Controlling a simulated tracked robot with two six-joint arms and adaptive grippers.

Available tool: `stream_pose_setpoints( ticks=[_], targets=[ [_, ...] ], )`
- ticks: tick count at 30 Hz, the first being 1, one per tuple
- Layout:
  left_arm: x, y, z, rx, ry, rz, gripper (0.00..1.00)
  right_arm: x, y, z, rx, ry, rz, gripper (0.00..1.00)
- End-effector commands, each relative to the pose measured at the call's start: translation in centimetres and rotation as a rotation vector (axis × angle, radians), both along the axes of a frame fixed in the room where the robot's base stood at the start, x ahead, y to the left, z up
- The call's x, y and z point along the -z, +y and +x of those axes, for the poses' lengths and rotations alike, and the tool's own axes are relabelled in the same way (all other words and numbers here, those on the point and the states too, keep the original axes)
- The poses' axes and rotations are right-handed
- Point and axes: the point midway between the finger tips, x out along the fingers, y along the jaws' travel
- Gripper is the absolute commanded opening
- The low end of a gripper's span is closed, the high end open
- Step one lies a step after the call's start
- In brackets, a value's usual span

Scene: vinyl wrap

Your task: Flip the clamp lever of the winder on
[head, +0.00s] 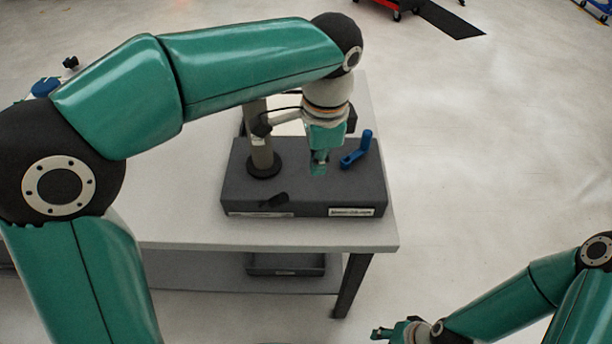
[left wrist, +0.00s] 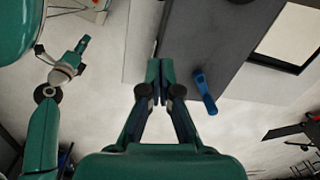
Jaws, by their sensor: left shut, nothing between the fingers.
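The winder is a dark grey box (head: 300,211) on the table, with a grey post (head: 262,150) on its left part. A blue lever (head: 357,151) with a raised knob sits on its top at the right; it also shows in the left wrist view (left wrist: 205,92). A small black handle (head: 274,200) lies near the front edge. I cannot tell for certain which of the two is the clamp lever. My left gripper (head: 318,170) points down over the box, shut and empty, left of the blue lever and apart from it. My right gripper (head: 384,333) is far from the winder, low in the head view.
The winder stands near the right end of a pale table (head: 230,232). A dark tray (head: 285,265) sits on the lower shelf. A blue object (head: 45,87) is at the table's far left, partly behind my left arm. The floor right of the table is clear.

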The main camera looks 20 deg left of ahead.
Motion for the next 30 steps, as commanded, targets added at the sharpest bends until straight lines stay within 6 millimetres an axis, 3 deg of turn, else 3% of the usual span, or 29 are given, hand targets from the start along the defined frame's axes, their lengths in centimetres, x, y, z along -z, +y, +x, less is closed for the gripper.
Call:
stream_pose_setpoints(
  ticks=[14, 20, 30],
  targets=[
    [0.6, -0.8, 0.2, 0.022, 0.002, 0.002, 0.00, 0.0, 0.0, 0.0, 0.000, 0.001, 0.000, 0.40],
    [3.3, -0.7, 0.3, 0.024, 0.005, 0.003, 0.00, 0.1, 0.0, 0.0, 0.000, 0.001, 0.000, 0.40],
    [10.2, -0.3, 0.6, 0.023, 0.006, 0.002, 0.00, -0.2, 0.0, 0.0, 0.000, 0.001, 0.000, 0.40]
  ],
)
